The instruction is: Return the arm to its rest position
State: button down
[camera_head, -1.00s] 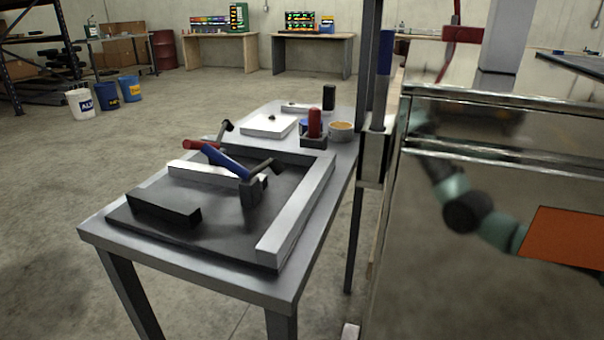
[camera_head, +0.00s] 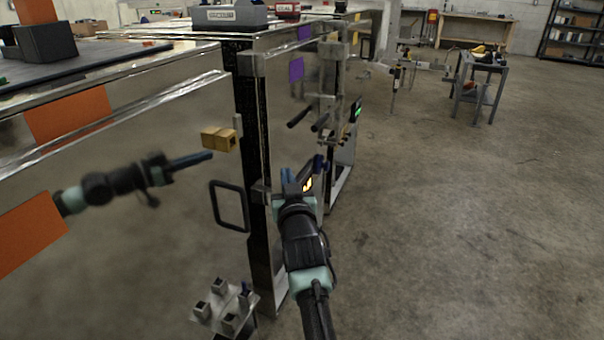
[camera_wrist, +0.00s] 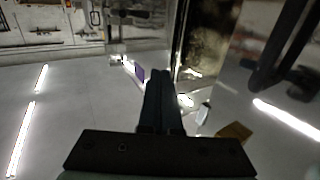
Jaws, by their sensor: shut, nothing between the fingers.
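My arm (camera_head: 305,255) rises from the bottom of the head view, with dark links and pale green joint bands. My gripper (camera_head: 305,178) is at its far end, in front of the shiny trailer's corner. In the wrist view my gripper (camera_wrist: 160,78) shows its dark fingers together, with nothing visible between them. The fingertips look clear of any surface, though their distance to the trailer is hard to tell. A mirror image of the arm shows in the polished side panel (camera_head: 150,250) at the left.
A black handle frame (camera_head: 229,206) and a yellow-brown block (camera_head: 218,138) are on the panel left of my arm. A small metal fixture with posts (camera_head: 225,308) stands low at the left. The concrete floor (camera_head: 470,230) to the right is open, with a small work table (camera_head: 480,72) farther back.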

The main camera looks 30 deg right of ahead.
jog(key=shift+s+d, duration=0.65)
jog(key=shift+s, duration=0.15)
jog(key=shift+s+d, duration=0.6)
jog(key=shift+s, duration=0.2)
jog(key=shift+r, duration=0.1)
jog(key=s+a+r+n+t+y, duration=0.25)
jog(key=a+r+t, duration=0.25)
jog(key=a+r, duration=1.5)
jog(key=s+a+r+n+t+y, duration=0.1)
jog(key=s+a+r+t, duration=0.1)
jog(key=s+a+r, duration=0.4)
jog(key=s+a+r+t+y+p, duration=0.1)
jog(key=s+a+r+t+y, duration=0.1)
jog(key=s+r, duration=0.7)
jog(key=s+a+r+n+t+y, duration=0.1)
jog(key=s+a+r+t, duration=0.1)
jog(key=s+a+r, duration=0.35)
notch_tip(320, 180, up, 27)
jog(key=s+d+p, duration=0.2)
jog(key=p, duration=2.4)
jog(key=shift+s+p, duration=0.15)
jog(key=shift+p, duration=0.25)
jog(key=shift+r, duration=0.1)
